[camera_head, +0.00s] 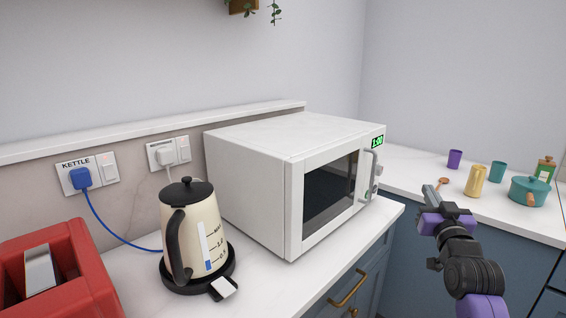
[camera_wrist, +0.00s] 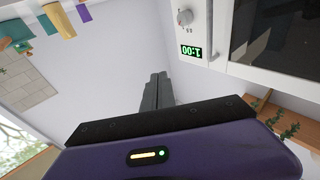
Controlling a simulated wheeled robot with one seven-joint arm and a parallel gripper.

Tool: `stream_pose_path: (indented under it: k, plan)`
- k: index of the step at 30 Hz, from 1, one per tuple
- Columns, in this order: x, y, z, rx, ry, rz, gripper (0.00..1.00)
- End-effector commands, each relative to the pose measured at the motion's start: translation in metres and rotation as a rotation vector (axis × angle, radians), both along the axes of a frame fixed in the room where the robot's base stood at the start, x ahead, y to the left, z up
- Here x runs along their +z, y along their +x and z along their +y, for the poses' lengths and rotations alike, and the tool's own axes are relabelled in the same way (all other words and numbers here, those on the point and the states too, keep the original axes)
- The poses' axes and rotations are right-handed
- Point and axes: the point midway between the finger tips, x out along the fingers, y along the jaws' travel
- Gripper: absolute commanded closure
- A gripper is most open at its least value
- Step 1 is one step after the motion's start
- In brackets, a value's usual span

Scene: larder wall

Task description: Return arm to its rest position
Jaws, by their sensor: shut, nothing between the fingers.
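My gripper (camera_head: 431,192) is at the right in the head view, in front of the blue cabinets and to the right of the microwave. It is raised clear of the counter and touches nothing that I can see. In the wrist view my gripper (camera_wrist: 157,88) has its grey fingers together, with nothing between them. My purple and black arm reaches up from the lower right corner of the head view.
A white microwave (camera_head: 245,190) with a closed door reads 1:00. A cream kettle (camera_head: 205,225) stands on its base, beside a red toaster (camera_head: 75,270). Cups, a teal pot (camera_head: 528,190) and a wooden spoon (camera_head: 442,182) are on the right counter (camera_head: 410,165).

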Motion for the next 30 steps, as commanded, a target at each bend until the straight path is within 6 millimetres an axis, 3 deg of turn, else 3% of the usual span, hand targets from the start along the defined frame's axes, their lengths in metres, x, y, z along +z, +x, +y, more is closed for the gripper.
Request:
stream_pose_path:
  k: [11,21,30]
  plan:
    - [-0.062,-0.103,0.050,0.006,0.025,-0.087,1.00]
    - [-0.127,-0.235,0.106,0.024,0.052,-0.066,1.00]
    - [-0.155,-0.354,0.144,0.050,0.059,0.009,1.00]
